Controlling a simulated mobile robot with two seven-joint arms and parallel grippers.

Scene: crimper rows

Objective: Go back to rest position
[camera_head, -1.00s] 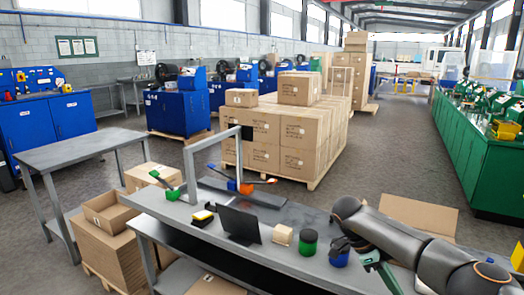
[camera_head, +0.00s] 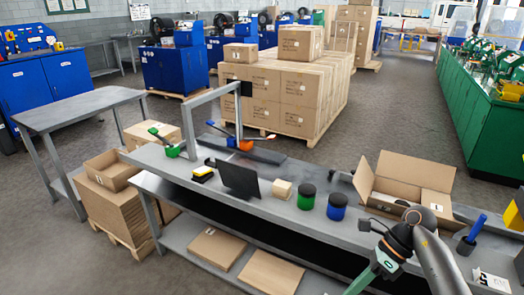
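My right arm (camera_head: 402,238) comes in at the lower right, bent at a dark joint over the front edge of the grey workbench (camera_head: 300,216). A teal-green part of it runs down to the bottom edge, where it is cut off. No fingers of my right gripper show, so I cannot see whether it is open or holds anything. My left arm and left gripper are out of view.
On the bench are a black screen (camera_head: 238,180), a small tan block (camera_head: 282,189), a green jar (camera_head: 306,197), a blue jar (camera_head: 337,207) and an open carton (camera_head: 405,172). A grey metal frame (camera_head: 239,125) stands behind. Flat cardboard boxes (camera_head: 217,249) lie on the lower shelf.

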